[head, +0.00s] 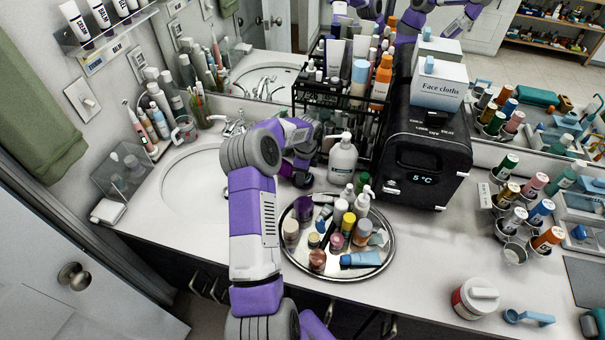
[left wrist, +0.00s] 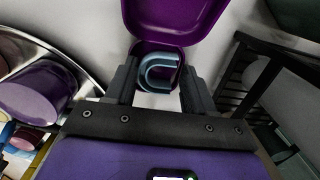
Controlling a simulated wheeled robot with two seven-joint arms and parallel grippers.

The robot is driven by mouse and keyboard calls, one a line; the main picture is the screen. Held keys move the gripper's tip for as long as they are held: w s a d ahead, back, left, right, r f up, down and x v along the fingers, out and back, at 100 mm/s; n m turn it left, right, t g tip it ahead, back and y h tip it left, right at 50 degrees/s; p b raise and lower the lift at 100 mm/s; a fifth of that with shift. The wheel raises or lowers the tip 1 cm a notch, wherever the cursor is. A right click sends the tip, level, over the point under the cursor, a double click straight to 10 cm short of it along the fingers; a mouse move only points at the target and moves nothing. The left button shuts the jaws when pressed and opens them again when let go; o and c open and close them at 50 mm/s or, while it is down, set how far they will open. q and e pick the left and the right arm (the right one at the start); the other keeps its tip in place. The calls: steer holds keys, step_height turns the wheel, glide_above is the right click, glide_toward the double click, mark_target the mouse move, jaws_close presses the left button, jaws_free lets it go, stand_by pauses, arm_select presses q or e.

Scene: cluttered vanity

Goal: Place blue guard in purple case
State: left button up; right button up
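In the left wrist view, the blue guard (left wrist: 144,74) is a U-shaped piece between the two dark fingers of my left gripper (left wrist: 159,72). Whether the guard is over or inside the tray is hard to tell. My right gripper is out of view.
A round metal tray (head: 381,265) full of bottles and jars is close in front of the left gripper. A white pump bottle (head: 343,160), a black rack (head: 300,97) and a black mini fridge (head: 426,150) stand nearby. The sink (head: 190,183) is to the left.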

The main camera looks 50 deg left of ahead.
arm_select(q)
steer(key=shift+o, duration=0.2)
steer(key=shift+s+d+f, duration=0.25)
steer(key=shift+s+f, duration=0.25)
steer(key=shift+f, duration=0.25)
steer(key=shift+a+r+p, duration=0.1)
steer(key=shift+r+p, duration=0.25)
steer(key=shift+r, duration=0.15)
step_height(320, 180, up, 13)
steer(key=w+p, duration=0.1)
steer(key=shift+d+f, duration=0.15)
steer(key=shift+d, duration=0.1)
